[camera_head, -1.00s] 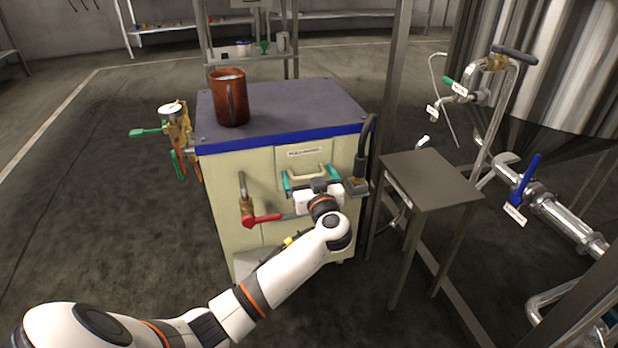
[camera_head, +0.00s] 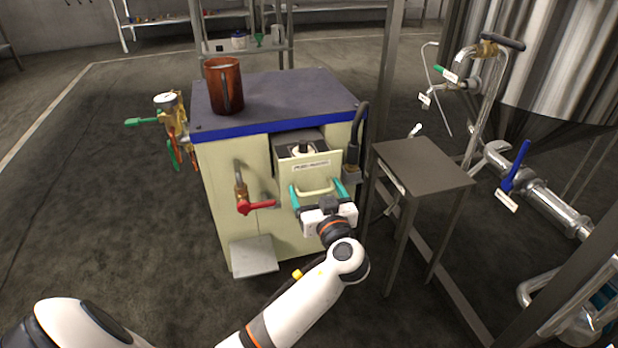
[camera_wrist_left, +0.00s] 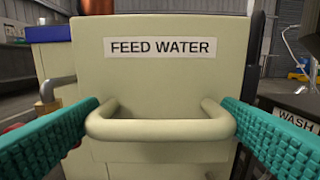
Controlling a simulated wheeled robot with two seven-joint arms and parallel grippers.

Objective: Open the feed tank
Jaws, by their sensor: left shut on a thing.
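The feed tank is a drawer-like cream box (camera_head: 306,173) in the front of a cream cabinet with a blue-edged dark top. It is pulled part way out, and a dark opening with a round fitting shows behind its front. The left wrist view shows its front (camera_wrist_left: 160,80) with a "FEED WATER" label (camera_wrist_left: 160,47) and a cream bar handle (camera_wrist_left: 160,129). My left gripper (camera_head: 319,193) is shut on this handle, with one teal finger at each end of it. My right gripper is not in view.
A red-handled tap (camera_head: 257,206) sits left of the drawer, above a grey ledge (camera_head: 254,255). A brown mug (camera_head: 224,86) stands on the cabinet top. A small grey table (camera_head: 422,163) stands close on the right, before steel pipes with a blue lever (camera_head: 516,166). Open floor lies at left.

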